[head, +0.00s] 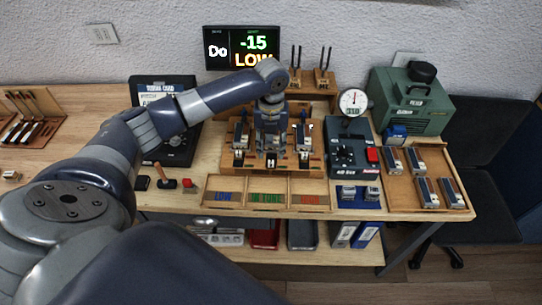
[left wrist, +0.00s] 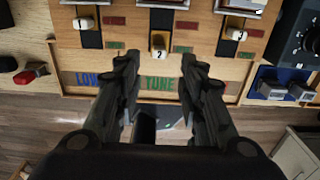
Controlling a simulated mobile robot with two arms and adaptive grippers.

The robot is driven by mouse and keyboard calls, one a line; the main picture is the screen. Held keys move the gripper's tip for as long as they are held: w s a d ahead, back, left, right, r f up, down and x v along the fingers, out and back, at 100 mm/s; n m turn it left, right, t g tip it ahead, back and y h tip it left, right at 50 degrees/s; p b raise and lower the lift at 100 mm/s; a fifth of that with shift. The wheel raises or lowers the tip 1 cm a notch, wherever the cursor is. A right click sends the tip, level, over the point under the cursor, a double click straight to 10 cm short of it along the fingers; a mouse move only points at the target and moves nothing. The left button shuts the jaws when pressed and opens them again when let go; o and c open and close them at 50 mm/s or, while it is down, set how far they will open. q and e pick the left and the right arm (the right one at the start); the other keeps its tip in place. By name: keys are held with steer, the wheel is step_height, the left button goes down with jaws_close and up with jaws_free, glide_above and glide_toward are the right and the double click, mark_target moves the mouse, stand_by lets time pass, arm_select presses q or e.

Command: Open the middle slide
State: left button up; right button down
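The middle slide is a white knob marked 2 (left wrist: 158,50) in a dark slot of the wooden block (head: 297,165). In the left wrist view it sits at the near end of its slot, with dark slot showing beyond it. My left gripper (left wrist: 157,66) is open and points at this knob. Its fingers are apart on either side, with no contact visible. In the head view the left gripper (head: 270,145) is over the block and hides much of the middle slide. My right gripper is not in view.
Knobs 1 (left wrist: 84,23) and 3 (left wrist: 236,34) flank the middle one, with dark slot on their near side. In front is a tray labelled LOW and TUNE (head: 265,205). A dark gauge box (head: 352,150) stands to the right. The screen (head: 242,47) reads -15 LOW.

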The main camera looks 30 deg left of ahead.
arm_select(q)
step_height(320, 180, up, 6)
steer(key=shift+f, duration=0.1)
stand_by(0.5)
